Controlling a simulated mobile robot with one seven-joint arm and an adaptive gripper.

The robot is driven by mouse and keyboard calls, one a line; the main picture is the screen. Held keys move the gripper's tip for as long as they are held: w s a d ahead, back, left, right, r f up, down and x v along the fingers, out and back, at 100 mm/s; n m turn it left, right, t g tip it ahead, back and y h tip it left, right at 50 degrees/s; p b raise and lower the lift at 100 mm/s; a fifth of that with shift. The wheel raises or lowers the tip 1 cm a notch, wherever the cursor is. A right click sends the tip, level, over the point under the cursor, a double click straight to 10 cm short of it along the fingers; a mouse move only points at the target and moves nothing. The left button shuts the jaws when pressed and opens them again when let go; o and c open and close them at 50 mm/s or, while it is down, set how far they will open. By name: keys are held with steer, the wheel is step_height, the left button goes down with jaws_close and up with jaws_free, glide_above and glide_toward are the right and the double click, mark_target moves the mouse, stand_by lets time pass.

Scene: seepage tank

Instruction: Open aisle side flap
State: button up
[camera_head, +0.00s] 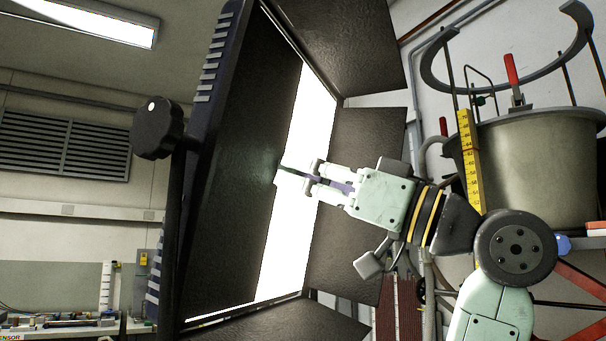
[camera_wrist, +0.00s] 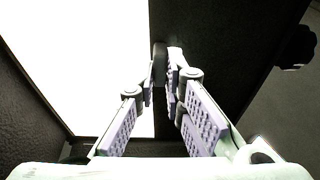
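A lit panel (camera_head: 292,232) glows white in a dark frame. A broad dark flap (camera_head: 232,165) hangs over the panel's left part, and the white strip shows to its right; the flap fills the right side of the wrist view (camera_wrist: 222,60). A small dark tab (camera_head: 287,173) stands out at the flap's free edge and also shows in the wrist view (camera_wrist: 159,62). My gripper (camera_head: 311,174) reaches in from the right, its fingertips on either side of the tab. In the wrist view the tab fills the narrow gap between them. The exact contact is partly hidden.
Other dark flaps spread from the panel at the top (camera_head: 350,45), right (camera_head: 345,200) and bottom (camera_head: 335,322). A black knob (camera_head: 158,127) sits left of the frame. A grey tank (camera_head: 540,170) with a yellow scale (camera_head: 469,160) stands at the right, behind my arm.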

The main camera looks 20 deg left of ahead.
jaws_close()
steer(key=shift+d, duration=0.1)
stand_by(0.4)
